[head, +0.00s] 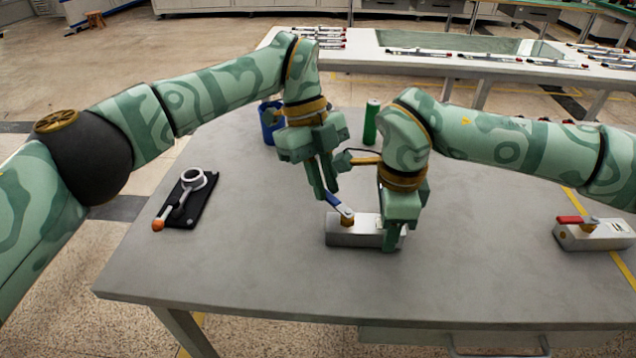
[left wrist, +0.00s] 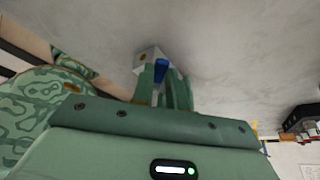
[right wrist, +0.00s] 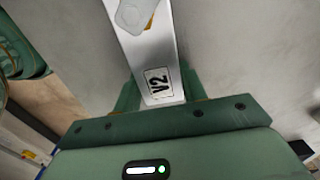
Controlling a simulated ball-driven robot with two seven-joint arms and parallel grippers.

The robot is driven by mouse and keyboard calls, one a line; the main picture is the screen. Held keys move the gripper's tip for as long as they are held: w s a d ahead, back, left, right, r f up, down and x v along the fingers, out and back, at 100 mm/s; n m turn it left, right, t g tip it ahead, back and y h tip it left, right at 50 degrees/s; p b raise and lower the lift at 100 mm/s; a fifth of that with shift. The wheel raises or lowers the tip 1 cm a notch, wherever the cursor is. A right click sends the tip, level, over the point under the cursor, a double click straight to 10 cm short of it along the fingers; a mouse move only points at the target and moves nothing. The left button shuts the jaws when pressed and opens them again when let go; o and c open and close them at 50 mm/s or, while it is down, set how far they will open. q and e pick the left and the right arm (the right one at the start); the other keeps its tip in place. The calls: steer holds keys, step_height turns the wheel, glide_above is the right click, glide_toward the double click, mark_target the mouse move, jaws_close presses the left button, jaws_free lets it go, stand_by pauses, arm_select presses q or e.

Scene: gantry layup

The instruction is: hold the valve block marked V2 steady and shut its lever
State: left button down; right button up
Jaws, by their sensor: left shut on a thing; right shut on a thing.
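The silver valve block (head: 345,237) lies on the grey table in front of me. Its V2 label shows in the right wrist view (right wrist: 158,82). Its blue lever (head: 336,202) slants from a brass pivot toward the back left, at an angle to the block's length. The lever's blue grip also shows in the left wrist view (left wrist: 161,69). My left gripper (head: 328,190) is shut on the lever's blue grip, partly hiding it. My right gripper (head: 393,243) is shut across the right end of the block and hides that end in the head view.
Another block (head: 590,238) with a red lever sits at the right table edge. A black plate (head: 201,203) with a white ring and an orange-tipped handle lies at left. A blue cup (head: 268,128) and a green cylinder (head: 371,124) stand behind my grippers. The front of the table is clear.

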arm_select(q)
steer(key=shift+w+d+m+y, duration=0.4)
steer(key=shift+d+m+y, duration=0.15)
steer(key=shift+m, duration=0.65)
steer(key=c, duration=1.4)
jaws_free()
step_height(320, 180, up, 10)
